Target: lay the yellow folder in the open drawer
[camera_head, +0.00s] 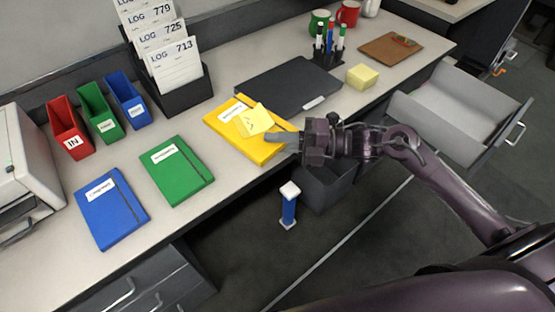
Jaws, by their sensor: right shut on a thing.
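The yellow folder (255,150) lies on the desk near its front edge, with a pale yellow sticky note on top. My right gripper (287,139) reaches in from the right and is shut on the folder's right edge. The fingertips partly hide that edge. The open drawer (450,105) is pulled out at the right, below the desk top, and its visible inside looks empty. My left gripper does not show.
A green folder (176,171) and a blue folder (107,212) lie to the left. A closed dark laptop (288,86) lies behind the yellow folder. A blue-and-white object (289,207) stands below the desk.

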